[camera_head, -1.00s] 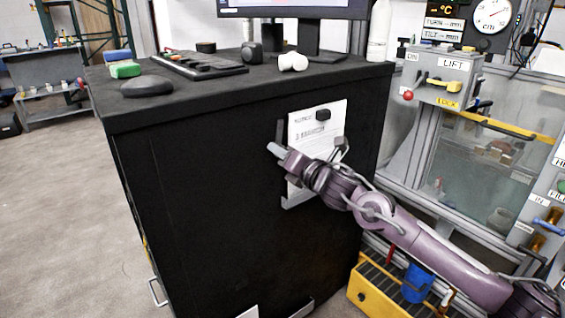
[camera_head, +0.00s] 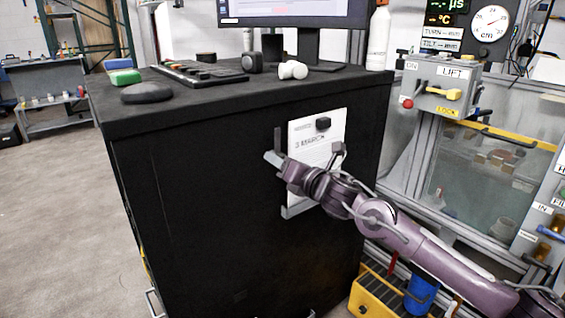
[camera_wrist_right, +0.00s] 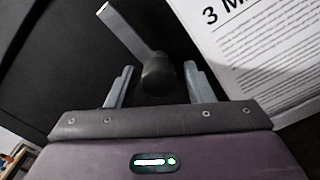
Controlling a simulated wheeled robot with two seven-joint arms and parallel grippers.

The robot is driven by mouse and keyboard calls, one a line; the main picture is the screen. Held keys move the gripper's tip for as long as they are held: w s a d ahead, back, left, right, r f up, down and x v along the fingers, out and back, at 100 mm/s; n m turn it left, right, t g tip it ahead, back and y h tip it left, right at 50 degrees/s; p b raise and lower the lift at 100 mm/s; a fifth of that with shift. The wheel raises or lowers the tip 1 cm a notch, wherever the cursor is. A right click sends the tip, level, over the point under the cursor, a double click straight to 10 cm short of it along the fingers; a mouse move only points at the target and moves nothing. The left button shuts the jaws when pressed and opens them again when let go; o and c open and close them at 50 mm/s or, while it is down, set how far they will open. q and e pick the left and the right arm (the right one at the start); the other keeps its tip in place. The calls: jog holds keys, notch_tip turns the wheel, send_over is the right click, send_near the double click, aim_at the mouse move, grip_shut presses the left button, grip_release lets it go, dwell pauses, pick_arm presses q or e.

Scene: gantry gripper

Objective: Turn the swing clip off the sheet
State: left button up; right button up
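The white printed sheet (camera_head: 308,132) is on the side of the black cabinet; the right arm hides its lower part. It also shows at the upper right of the right wrist view (camera_wrist_right: 255,45). The swing clip, a light grey arm (camera_wrist_right: 125,28) on a dark round knob, shows in the right wrist view. Its arm points up and left over black panel, apart from the sheet there. My right gripper (camera_wrist_right: 160,80) is open, a finger on each side of the knob with small gaps. In the head view my right gripper (camera_head: 279,164) is at the sheet's left edge. My left gripper is out of view.
A dark block (camera_head: 323,124) is on the sheet's upper part. A LIFT control box (camera_head: 440,82) is at right, above a yellow crate (camera_head: 375,300). Floor at left is open.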

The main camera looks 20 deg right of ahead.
jog(key=shift+o, duration=0.2)
jog(key=shift+s+d, duration=0.1)
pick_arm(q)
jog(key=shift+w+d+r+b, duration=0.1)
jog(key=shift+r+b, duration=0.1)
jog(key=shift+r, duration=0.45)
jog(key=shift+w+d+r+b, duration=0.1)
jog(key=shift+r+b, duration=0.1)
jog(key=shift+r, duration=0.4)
pick_arm(e)
jog(key=v, duration=0.7)
jog(key=shift+s, duration=0.3)
